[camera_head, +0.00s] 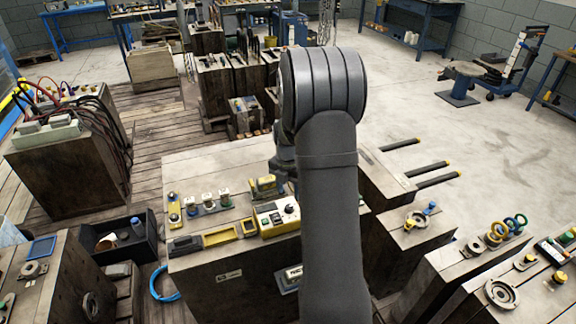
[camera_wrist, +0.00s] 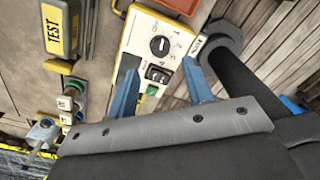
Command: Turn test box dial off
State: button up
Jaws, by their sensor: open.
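The test box (camera_head: 266,219) is a cream and yellow case on top of a large worn block, partly hidden by my arm in the head view. Its black round dial (camera_wrist: 159,45) has a pale pointer line; the setting marks are too small to read. The dial also shows in the head view (camera_head: 289,208). A black switch (camera_wrist: 157,75) and a green button (camera_wrist: 150,90) are beside the dial. My gripper (camera_wrist: 159,66) is open and empty, its two blue fingers spread on either side of the box face. My arm hides the gripper in the head view.
A yellow piece marked TEST (camera_wrist: 58,30) lies beside the box. Small coloured connectors (camera_head: 208,203) and a yellow frame (camera_head: 221,235) share the block top. A black bin (camera_head: 120,238) stands on the floor at left. Open concrete floor (camera_head: 420,100) lies at the back right.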

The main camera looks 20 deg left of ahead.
notch_tip(320, 180, up, 11)
jog(key=shift+a, duration=0.15)
dwell(0.5)
jog(key=f, duration=1.7)
jog(key=shift+d+f, duration=0.15)
jog(key=shift+d, duration=0.1)
